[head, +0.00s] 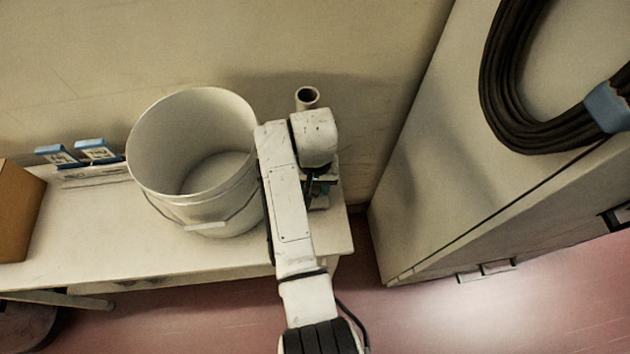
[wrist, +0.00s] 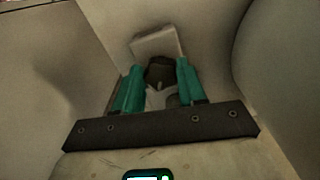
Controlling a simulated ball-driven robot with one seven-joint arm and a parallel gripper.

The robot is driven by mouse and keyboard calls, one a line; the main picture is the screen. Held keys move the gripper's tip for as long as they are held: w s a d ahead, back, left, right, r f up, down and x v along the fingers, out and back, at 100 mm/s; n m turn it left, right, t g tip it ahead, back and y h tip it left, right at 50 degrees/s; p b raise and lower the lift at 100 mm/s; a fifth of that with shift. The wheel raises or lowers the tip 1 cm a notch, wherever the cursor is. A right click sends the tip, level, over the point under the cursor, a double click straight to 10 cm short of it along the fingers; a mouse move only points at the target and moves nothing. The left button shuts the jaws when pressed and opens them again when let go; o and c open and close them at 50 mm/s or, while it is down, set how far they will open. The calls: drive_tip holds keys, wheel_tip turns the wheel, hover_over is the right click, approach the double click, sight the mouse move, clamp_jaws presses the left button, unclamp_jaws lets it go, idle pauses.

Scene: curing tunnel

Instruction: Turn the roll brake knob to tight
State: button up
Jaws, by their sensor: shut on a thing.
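The dark roll brake knob (wrist: 159,72) shows in the wrist view between the teal fingers of my gripper (wrist: 160,78), in front of a pale block (wrist: 156,43). My gripper is shut on the knob, one finger on each side. Its marks and how far it is turned cannot be read. In the head view my arm hides the knob, and only a bit of teal and dark parts of my gripper (head: 318,188) show at the right end of the bench (head: 130,254).
A big white bucket (head: 225,208) stands on the bench close to the left of my arm. Blue-topped tags (head: 97,150) and a brown box (head: 18,210) are further left. A pale cabinet (head: 430,190) with a black cable coil (head: 500,110) stands to the right, past a narrow gap.

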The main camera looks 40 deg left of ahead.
sight(313, 188)
drive_tip(key=m, duration=0.3)
drive_tip(key=m+p, duration=0.1)
drive_tip(key=m, duration=0.2)
drive_tip(key=shift+a+r+m, duration=0.15)
drive_tip(key=shift+m, duration=0.15)
drive_tip(key=m+p, duration=0.1)
drive_tip(key=m, duration=0.5)
drive_tip(key=shift+a, duration=0.1)
idle(0.3)
drive_tip(key=o, duration=1.1)
drive_tip(key=shift+c, duration=0.2)
wheel_tip(313, 188, up, 11)
drive_tip(key=shift+f+b, duration=0.2)
drive_tip(key=shift+b, duration=0.1)
